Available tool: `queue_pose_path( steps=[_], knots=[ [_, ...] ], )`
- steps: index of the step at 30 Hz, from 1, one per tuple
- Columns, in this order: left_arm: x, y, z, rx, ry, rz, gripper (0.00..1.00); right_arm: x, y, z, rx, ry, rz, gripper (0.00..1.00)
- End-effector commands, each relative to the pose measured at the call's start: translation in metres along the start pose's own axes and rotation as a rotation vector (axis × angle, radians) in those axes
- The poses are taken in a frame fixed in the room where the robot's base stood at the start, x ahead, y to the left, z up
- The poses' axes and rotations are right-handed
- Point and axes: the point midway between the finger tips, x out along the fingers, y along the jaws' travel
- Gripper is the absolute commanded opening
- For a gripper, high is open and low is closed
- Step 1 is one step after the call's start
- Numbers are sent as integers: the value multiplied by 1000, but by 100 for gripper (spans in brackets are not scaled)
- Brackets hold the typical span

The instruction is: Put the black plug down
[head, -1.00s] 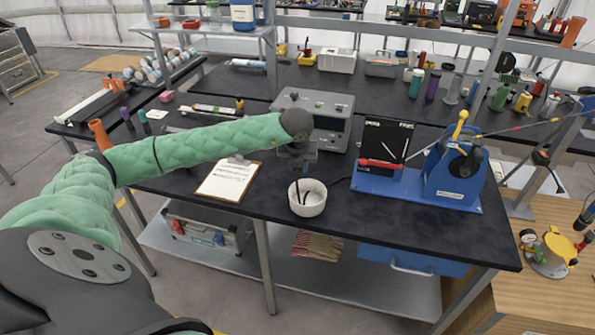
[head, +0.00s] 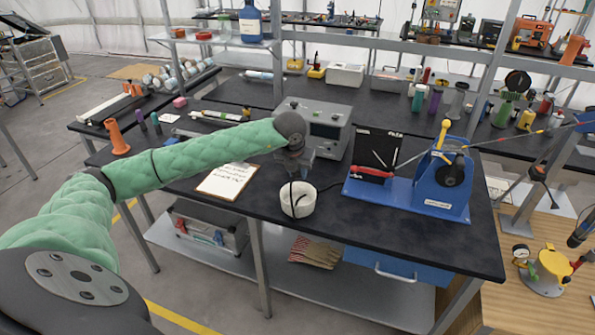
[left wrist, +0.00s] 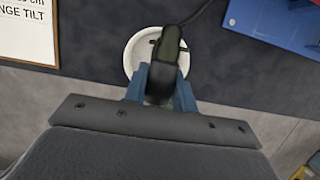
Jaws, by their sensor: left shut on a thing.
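My left gripper (head: 296,174) is above the white round bowl (head: 298,212) at the front of the black bench. In the left wrist view its blue fingers (left wrist: 160,88) are shut on the black plug (left wrist: 167,58). The plug hangs over the white bowl (left wrist: 133,57), which shows beneath it; I cannot tell whether plug and bowl touch. In the head view the gripper largely hides the plug, and a dark cord crosses the bowl's opening. My right gripper is not in view.
A clipboard (head: 227,180) lies left of the bowl. A grey instrument box (head: 335,128) stands behind my gripper. A blue-based rig (head: 405,195) with a black panel stands to the right. The bench strip in front of the bowl and rig is bare.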

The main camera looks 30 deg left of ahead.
Motion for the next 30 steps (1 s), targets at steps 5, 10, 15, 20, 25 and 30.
queue_pose_path(
  steps=[5,10,15,20,25,30],
  knots=[
    [15,0,-5,-1,0,0,0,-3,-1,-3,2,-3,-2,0],
    [30,0,-9,-1,1,1,0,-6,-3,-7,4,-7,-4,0],
    [46,0,-14,-1,0,0,0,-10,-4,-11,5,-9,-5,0],
    [61,0,-19,-1,1,0,0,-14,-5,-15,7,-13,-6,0],
    [76,0,-24,-1,1,1,0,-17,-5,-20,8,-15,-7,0],
    [89,0,-28,-1,-1,0,0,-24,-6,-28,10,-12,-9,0]
  ],
)
